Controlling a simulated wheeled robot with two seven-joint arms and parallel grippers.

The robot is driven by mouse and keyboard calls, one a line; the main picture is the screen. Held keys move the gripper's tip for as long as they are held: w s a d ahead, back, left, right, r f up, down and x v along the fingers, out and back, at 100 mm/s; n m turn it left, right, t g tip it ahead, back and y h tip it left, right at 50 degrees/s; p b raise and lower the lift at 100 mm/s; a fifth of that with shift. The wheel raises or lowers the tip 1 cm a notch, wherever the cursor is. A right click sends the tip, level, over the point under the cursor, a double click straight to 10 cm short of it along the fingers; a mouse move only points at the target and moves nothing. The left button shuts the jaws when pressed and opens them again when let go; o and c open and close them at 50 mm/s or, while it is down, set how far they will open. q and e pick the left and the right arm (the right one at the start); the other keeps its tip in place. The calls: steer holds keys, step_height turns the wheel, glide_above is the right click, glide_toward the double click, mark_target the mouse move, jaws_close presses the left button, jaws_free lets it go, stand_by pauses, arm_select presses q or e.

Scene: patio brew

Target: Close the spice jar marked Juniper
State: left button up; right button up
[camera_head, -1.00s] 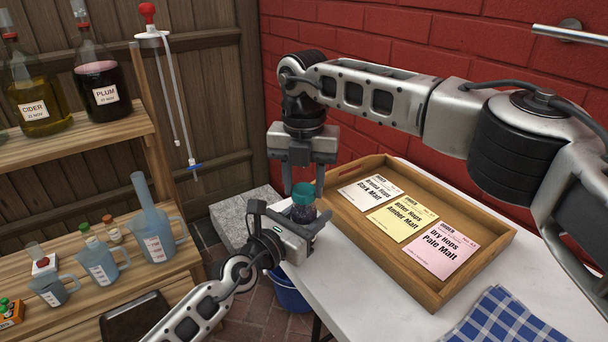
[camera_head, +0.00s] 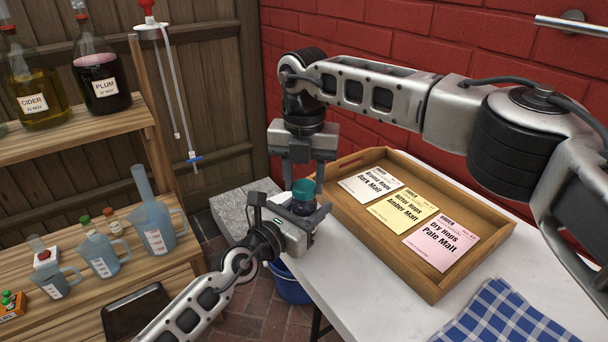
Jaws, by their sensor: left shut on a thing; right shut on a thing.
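The spice jar (camera_head: 300,208) is a small dark jar held near the left edge of the white table. Its label is not readable from here. A teal lid (camera_head: 303,188) sits on top of it. My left gripper (camera_head: 303,214) comes from below left and is shut around the jar body, hiding much of it. My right gripper (camera_head: 303,182) points down from above and is shut on the teal lid. Whether the lid is fully seated on the jar cannot be told.
A wooden tray (camera_head: 440,287) with three order cards stands on the white table (camera_head: 345,300). A blue checked cloth (camera_head: 495,318) lies at the front right. A blue bucket (camera_head: 290,287) stands below. Wooden shelves (camera_head: 75,150) with bottles and jugs are at left.

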steer(key=shift+f, duration=0.2)
steer(key=m, duration=0.4)
steer(key=shift+m, duration=0.4)
steer(key=m, duration=0.4)
steer(key=shift+m, duration=0.4)
steer(key=m, duration=0.2)
steer(key=shift+m, duration=0.4)
steer(key=m, duration=0.4)
steer(key=shift+m, duration=0.4)
steer(key=m, duration=0.5)
steer(key=shift+m, duration=0.3)
